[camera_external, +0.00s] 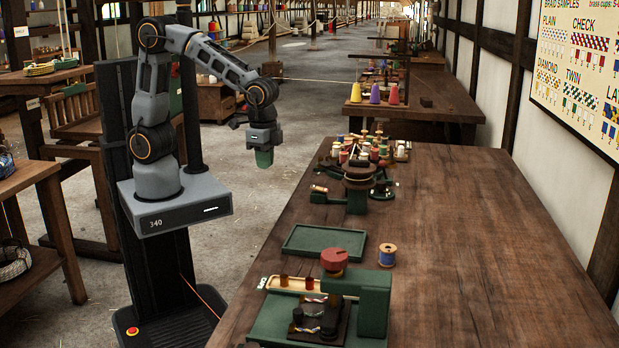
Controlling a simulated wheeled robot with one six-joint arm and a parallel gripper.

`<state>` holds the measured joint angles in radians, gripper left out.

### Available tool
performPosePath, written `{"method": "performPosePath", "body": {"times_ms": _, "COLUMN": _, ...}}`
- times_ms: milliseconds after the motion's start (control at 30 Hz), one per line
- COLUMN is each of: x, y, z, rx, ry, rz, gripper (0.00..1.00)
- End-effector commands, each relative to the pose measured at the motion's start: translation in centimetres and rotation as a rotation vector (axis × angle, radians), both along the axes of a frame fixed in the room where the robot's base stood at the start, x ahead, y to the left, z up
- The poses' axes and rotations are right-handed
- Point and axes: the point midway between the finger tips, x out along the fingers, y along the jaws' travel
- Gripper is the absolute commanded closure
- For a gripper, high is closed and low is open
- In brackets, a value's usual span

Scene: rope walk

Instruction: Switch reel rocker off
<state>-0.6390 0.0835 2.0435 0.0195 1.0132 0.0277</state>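My gripper (264,160) hangs in the air left of the long bench, pointing down, well apart from everything on the bench. Its green fingers look like one block, so I cannot tell whether it is open or shut. A green machine (374,308) with a red knob (334,258) on top stands at the near end of the bench. A second green machine (357,200) with a dark round top stands farther back. I cannot make out a reel rocker for certain on either machine, nor its position. A small pale piece (263,283) sits at the near machine's left edge.
An empty green tray (324,241) and a blue-wound spool (387,255) lie between the machines. Several bobbins (375,152) crowd the bench's far end. The bench's right side (480,260) is clear. Coloured cones (375,94) stand on a bench behind.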

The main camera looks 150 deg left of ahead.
Motion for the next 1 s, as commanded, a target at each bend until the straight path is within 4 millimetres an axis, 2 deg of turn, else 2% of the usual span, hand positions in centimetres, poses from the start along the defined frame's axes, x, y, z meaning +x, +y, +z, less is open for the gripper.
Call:
{"method": "performPosePath", "body": {"times_ms": 33, "x": -0.1, "y": 3.0, "z": -0.3, "rx": -0.017, "ry": 0.025, "rz": 0.052, "gripper": 0.99}}
{"method": "performPosePath", "body": {"times_ms": 200, "x": -1.4, "y": 11.8, "z": -1.7, "rx": -0.071, "ry": 0.088, "rz": 0.179, "gripper": 1.0}}
{"method": "performPosePath", "body": {"times_ms": 300, "x": -2.7, "y": 16.4, "z": -2.5, "rx": -0.102, "ry": 0.116, "rz": 0.232, "gripper": 1.0}}
{"method": "performPosePath", "body": {"times_ms": 433, "x": -4.1, "y": 20.6, "z": -2.9, "rx": -0.129, "ry": 0.139, "rz": 0.265, "gripper": 1.0}}
{"method": "performPosePath", "body": {"times_ms": 533, "x": -4.3, "y": 22.4, "z": -2.5, "rx": -0.137, "ry": 0.147, "rz": 0.261, "gripper": 1.0}}
{"method": "performPosePath", "body": {"times_ms": 700, "x": -3.6, "y": 23.7, "z": -0.1, "rx": -0.127, "ry": 0.143, "rz": 0.227, "gripper": 1.0}}
{"method": "performPosePath", "body": {"times_ms": 800, "x": -3.7, "y": 23.7, "z": 0.9, "rx": -0.136, "ry": 0.151, "rz": 0.206, "gripper": 1.0}}
{"method": "performPosePath", "body": {"times_ms": 1000, "x": -3.9, "y": 23.2, "z": 0.9, "rx": -0.16, "ry": 0.166, "rz": 0.185, "gripper": 1.0}}
